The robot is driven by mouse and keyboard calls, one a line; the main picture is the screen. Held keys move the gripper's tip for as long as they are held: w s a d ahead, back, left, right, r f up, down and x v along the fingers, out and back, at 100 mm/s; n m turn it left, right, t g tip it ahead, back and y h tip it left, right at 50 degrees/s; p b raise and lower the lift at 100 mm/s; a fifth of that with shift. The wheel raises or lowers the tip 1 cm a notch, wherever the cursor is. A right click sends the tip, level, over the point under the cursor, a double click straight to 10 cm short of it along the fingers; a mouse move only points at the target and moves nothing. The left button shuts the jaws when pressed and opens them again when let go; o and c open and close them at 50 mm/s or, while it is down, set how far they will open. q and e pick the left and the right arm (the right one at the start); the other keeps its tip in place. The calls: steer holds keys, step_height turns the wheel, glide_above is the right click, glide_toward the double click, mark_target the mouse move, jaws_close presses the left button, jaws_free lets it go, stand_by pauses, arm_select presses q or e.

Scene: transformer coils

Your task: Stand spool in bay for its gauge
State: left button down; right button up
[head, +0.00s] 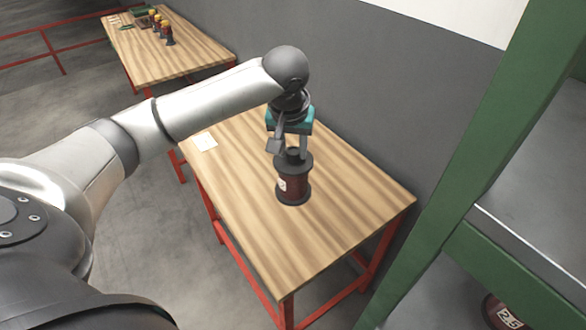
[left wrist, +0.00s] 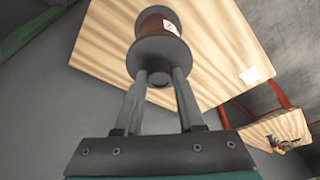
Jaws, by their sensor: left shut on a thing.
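A spool (head: 293,183) with dark grey flanges, a dark red winding and a white label stands upright on, or just above, the near wooden table (head: 345,205); I cannot tell which. My left gripper (head: 288,152) is above it, shut on its top hub. In the left wrist view the two fingers (left wrist: 160,84) close around the hub of the spool (left wrist: 160,28). A green-framed rack (head: 520,275) stands at the right. Another spool (head: 503,312), labelled 2.5, shows partly at its lower level. My right gripper is not in view.
A white card (head: 204,142) lies on the near table's left side. The rack's green post (head: 465,150) rises right of the near table. Grey floor is open at the left.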

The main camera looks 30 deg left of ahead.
arm_select(q)
step_height(320, 180, up, 3)
steer(key=shift+w+r, duration=0.1)
steer(key=shift+r, duration=0.4)
steer(key=shift+d, duration=0.25)
steer(key=s+d+f+m+b, duration=0.2)
steer(key=d+b, duration=0.3)
steer(key=d, duration=0.1)
steer(key=s+d+f+m+h+b, duration=0.1)
steer(key=s+d+f+m+b, duration=0.1)
steer(key=d+f+b, duration=0.1)
steer(key=shift+s+d+f+b, duration=0.25)
steer(key=shift+d+b, duration=0.6)
steer(key=shift+d, duration=0.5)
steer(key=shift+a, duration=0.15)
